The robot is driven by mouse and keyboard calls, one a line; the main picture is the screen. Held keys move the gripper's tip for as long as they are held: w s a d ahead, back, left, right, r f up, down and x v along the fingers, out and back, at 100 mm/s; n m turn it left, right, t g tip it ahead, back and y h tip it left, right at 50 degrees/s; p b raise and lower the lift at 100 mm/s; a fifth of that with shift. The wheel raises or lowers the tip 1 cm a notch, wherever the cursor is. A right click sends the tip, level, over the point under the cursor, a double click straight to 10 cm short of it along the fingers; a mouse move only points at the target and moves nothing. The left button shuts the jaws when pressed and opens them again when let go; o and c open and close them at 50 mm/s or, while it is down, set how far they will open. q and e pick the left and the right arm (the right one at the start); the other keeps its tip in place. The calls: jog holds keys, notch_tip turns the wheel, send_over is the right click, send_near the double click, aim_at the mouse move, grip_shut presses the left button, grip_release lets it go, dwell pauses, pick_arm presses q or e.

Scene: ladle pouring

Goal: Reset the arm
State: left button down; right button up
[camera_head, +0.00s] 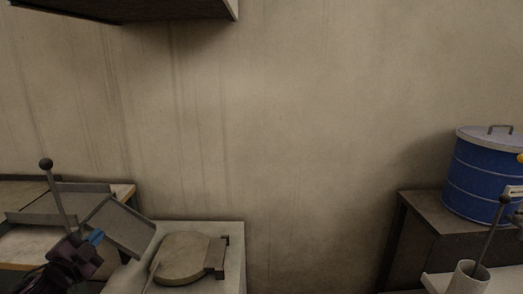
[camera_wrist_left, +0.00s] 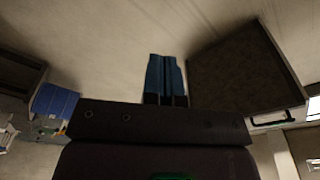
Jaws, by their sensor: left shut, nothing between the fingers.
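My left gripper (camera_head: 97,237) is at the lower left of the head view, raised in front of a grey tray-like fixture. Its blue fingers are shut with nothing between them. In the left wrist view the same blue fingers (camera_wrist_left: 165,78) lie together at the centre. Only a short piece of my dark left arm shows below the gripper. My right gripper is not in view.
A grey sloped tray (camera_head: 122,226) is close to my left gripper. A round board (camera_head: 184,258) lies on a pale counter (camera_head: 232,232). A blue drum (camera_head: 480,178) stands on a dark cabinet at right, near a white cup (camera_head: 466,280). A dark cupboard (camera_head: 150,8) hangs above.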

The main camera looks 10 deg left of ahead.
pick_arm(q)
jog(key=s+d+f+n+g+h, duration=0.1)
jog(key=s+d+f+n+g, duration=0.25)
jog(key=f, duration=0.55)
jog(key=s+d+f+n+g, duration=0.1)
jog(key=s+d+f+n, duration=0.1)
jog(key=s+d+f, duration=0.55)
jog(key=s+d+f+n+g+h, duration=0.1)
jog(key=s+d+f+n+g, duration=0.2)
jog(key=s+d+f, duration=0.8)
jog(key=shift+f, duration=0.4)
jog(key=shift+w, duration=0.1)
